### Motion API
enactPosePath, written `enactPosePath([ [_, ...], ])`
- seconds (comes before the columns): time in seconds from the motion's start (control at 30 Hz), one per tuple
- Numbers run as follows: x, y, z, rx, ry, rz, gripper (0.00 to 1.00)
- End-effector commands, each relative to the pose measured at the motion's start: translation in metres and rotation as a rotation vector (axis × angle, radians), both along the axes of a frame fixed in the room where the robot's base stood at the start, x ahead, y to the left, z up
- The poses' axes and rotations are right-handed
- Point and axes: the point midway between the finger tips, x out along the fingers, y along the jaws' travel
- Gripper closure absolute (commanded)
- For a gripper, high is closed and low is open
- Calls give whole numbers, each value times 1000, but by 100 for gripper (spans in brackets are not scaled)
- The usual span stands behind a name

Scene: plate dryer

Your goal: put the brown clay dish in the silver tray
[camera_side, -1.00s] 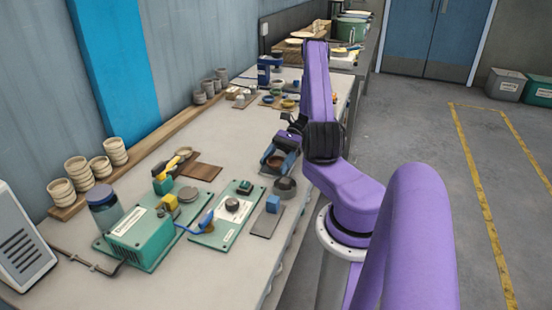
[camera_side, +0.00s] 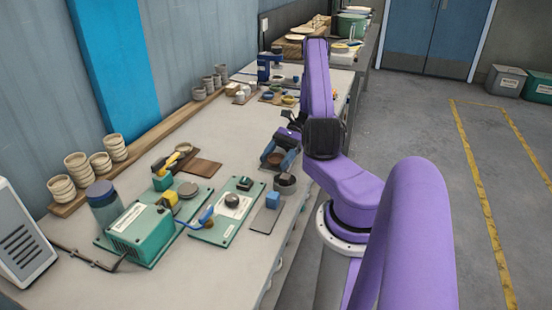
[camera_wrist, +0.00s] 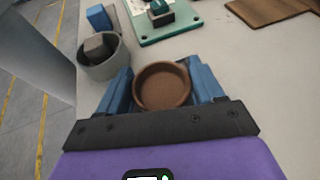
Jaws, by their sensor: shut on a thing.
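The brown clay dish (camera_wrist: 163,88) is a round, shallow dish. In the wrist view it sits between the two blue fingers of my gripper (camera_wrist: 165,90), which is shut on it. In the side view the dish (camera_side: 273,159) shows small and dark between the fingers (camera_side: 278,160), low over the bench near its right edge; the gap beneath it cannot be judged. A flat grey plate (camera_side: 263,222) lies nearer the side camera with a blue block on it; I cannot tell whether it is the silver tray.
A round grey pot (camera_wrist: 103,68) with a grey block inside stands close to the left finger. The blue block (camera_side: 272,200) lies beyond it. A green board (camera_side: 228,218) with a knob is nearby. Pale bench surface beside the dish (camera_wrist: 245,55) is clear.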

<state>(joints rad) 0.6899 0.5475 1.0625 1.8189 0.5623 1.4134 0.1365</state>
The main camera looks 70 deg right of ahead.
Motion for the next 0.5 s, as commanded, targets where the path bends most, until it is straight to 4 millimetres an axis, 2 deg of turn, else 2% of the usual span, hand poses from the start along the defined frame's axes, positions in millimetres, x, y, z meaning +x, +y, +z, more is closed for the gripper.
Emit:
enactPosePath([
  [0.03, 0, 1, -8, -15, 20, 5, 63],
  [0.5, 0, 3, -16, -14, 22, 14, 63],
])
